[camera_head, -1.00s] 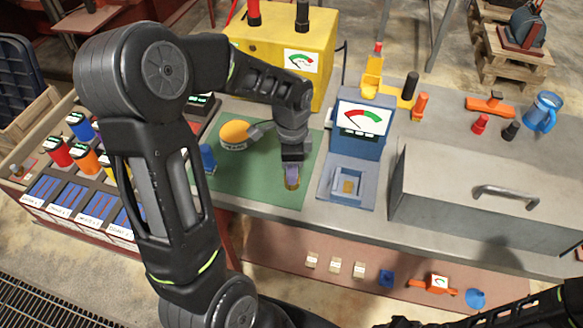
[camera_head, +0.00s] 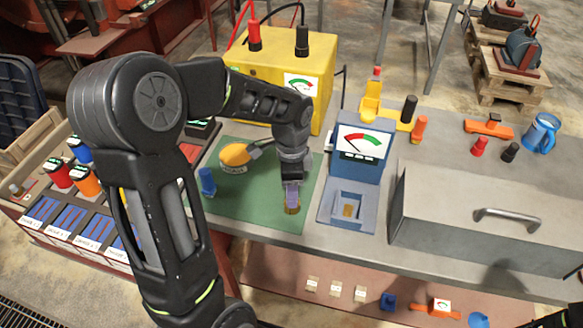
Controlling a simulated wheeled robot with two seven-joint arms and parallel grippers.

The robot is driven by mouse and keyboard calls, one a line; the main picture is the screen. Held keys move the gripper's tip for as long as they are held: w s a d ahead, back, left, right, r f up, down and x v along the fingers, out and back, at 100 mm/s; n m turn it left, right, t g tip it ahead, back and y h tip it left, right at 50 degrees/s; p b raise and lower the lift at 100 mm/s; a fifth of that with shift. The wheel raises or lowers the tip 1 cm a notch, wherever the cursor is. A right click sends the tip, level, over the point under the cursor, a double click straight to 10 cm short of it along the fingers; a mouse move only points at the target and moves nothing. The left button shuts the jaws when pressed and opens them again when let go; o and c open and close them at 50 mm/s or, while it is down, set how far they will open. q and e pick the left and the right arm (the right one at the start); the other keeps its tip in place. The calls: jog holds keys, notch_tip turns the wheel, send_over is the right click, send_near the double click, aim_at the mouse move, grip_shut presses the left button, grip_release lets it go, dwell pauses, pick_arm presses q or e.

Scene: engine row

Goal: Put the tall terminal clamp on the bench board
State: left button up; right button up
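I cannot tell which piece is the tall terminal clamp. An upright blue piece (camera_head: 207,182) stands at the left of the green mat (camera_head: 250,205), a black upright piece (camera_head: 408,108) and an orange one (camera_head: 420,129) stand behind the blue meter. No part is clearly marked as the bench board; the green mat lies flat on the bench. My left gripper (camera_head: 291,200) points down over the mat's right part. A small purple and tan shape shows at its fingertips; whether it is gripped is unclear. My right gripper is out of view.
A blue meter stand (camera_head: 365,150) is just right of my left gripper. A yellow box (camera_head: 285,75) stands behind, and a round orange-topped piece (camera_head: 234,155) lies on the mat. A grey case (camera_head: 490,215) fills the right. Several small parts lie on the lower shelf (camera_head: 270,275).

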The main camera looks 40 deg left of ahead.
pick_arm(q)
notch_tip(320, 180, up, 10)
jog(key=shift+r+b, duration=0.2)
jog(key=shift+b, duration=0.15)
jog(key=shift+f, duration=0.1)
dwell(0.4)
